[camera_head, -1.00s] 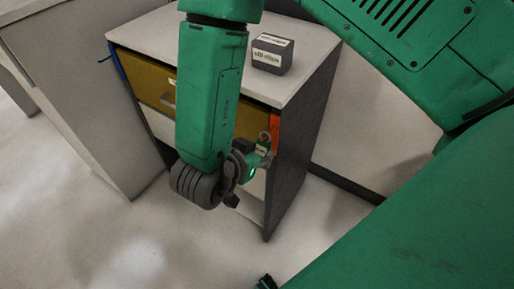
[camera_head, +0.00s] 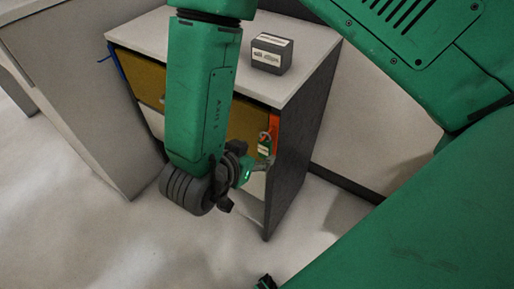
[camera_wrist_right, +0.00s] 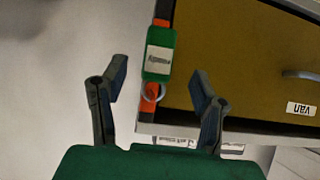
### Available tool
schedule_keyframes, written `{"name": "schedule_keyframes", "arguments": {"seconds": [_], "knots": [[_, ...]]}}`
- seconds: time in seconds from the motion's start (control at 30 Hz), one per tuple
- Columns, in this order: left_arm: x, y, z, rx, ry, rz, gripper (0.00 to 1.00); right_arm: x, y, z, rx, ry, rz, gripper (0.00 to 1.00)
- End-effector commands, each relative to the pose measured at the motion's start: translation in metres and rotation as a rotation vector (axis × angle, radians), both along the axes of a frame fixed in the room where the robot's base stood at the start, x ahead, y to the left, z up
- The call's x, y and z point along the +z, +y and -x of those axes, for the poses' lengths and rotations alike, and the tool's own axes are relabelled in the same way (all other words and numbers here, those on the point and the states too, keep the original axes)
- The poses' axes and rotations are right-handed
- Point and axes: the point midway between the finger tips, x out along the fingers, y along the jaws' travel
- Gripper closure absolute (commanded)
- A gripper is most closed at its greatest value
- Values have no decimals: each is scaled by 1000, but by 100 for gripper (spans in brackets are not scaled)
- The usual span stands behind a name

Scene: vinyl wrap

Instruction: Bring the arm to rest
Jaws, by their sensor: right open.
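My right arm hangs down in front of a drawer cabinet in the head view. My right gripper (camera_head: 242,178) is beside the cabinet's front right edge and is partly hidden by its own wrist. In the wrist view my right gripper (camera_wrist_right: 158,82) is open, with two dark fingers apart and nothing held between them. A green labelled tag or lock (camera_wrist_right: 159,55) with a metal ring hangs on an orange strip (camera_wrist_right: 151,104) beyond the fingers. The same green item (camera_head: 264,146) shows by the cabinet edge in the head view.
The cabinet (camera_head: 312,50) has a pale top, dark sides and a yellow-brown drawer front (camera_wrist_right: 240,60). A dark labelled box (camera_head: 271,54) stands on top. A pale panel (camera_head: 75,90) stands at left. The floor (camera_head: 100,240) in front is clear.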

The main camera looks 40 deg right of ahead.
Motion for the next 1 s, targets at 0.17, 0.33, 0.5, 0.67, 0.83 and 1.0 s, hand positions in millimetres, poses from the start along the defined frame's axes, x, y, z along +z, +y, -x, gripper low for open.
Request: {"name": "schedule_keyframes", "arguments": {"seconds": [0.17, 0.33, 0.5, 0.67, 0.83, 1.0], "knots": [[0, 0, 0, 0, -1, 0, 100, 22, 31, 12, 4, -3, -1, 45], [0, 0, 0, 0, 0, 0, 100, 40, 57, 24, 4, 0, -1, 45], [0, 0, -1, 0, -1, 0, 100, 51, 72, 30, 1, 0, 0, 45], [0, 0, -1, 0, -1, -1, 100, 54, 76, 32, 0, 2, 0, 45], [0, 0, -1, 0, 0, 0, 100, 53, 75, 31, 5, 1, -2, 45], [-1, 0, -3, 0, 1, 0, 100, 25, 59, 11, 113, 3, -36, 45]]}}
